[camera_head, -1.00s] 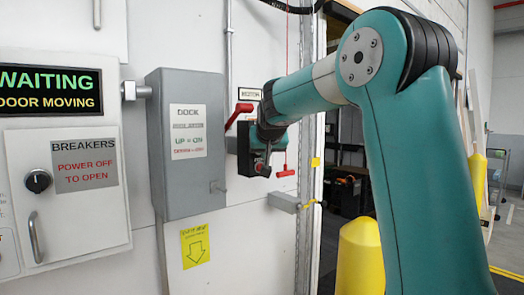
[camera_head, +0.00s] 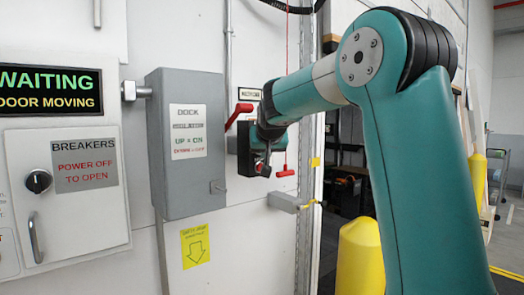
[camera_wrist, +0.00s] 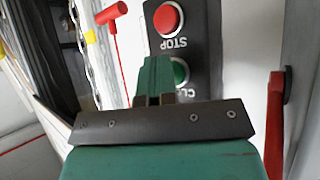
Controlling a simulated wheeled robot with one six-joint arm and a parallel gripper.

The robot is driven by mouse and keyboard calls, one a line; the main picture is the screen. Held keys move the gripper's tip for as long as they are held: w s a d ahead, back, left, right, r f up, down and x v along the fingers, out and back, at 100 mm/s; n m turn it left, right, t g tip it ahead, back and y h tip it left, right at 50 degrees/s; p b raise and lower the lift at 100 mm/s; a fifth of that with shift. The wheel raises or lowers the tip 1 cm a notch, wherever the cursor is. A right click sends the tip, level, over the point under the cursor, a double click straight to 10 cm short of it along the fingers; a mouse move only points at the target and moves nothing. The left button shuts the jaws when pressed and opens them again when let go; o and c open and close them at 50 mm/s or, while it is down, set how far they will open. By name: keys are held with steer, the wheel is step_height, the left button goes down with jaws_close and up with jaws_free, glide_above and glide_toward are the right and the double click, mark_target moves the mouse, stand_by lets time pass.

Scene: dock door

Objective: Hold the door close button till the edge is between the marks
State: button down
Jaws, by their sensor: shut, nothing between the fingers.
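The green close button (camera_wrist: 180,72) is on a dark control panel (camera_wrist: 205,50), its label partly hidden by my gripper (camera_wrist: 156,66). My gripper is shut and empty, with its tips over the button's left side in the wrist view; whether they press it cannot be told. In the head view my gripper (camera_head: 263,168) is in front of the panel (camera_head: 244,150). The door's yellowish lower edge (camera_head: 330,43) shows high in the doorway, partly behind my arm. A yellow patch (camera_head: 315,162) is on the door frame, well below that edge; I cannot tell whether it is a mark.
A red stop button (camera_wrist: 168,18) sits beside the close button. A red lever (camera_head: 238,115) and a hanging red pull handle (camera_head: 285,172) are close to my gripper. A grey dock box (camera_head: 188,185) is to the left. A sign (camera_head: 48,90) reads "WAITING", "DOOR MOVING". A yellow bollard (camera_head: 360,260) stands below.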

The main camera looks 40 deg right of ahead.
steer(key=shift+s+b, duration=0.5)
steer(key=shift+s, duration=0.3)
steer(key=shift+s+a+b, duration=0.15)
steer(key=shift+s+b, duration=1.1)
steer(key=shift+s, duration=1.25)
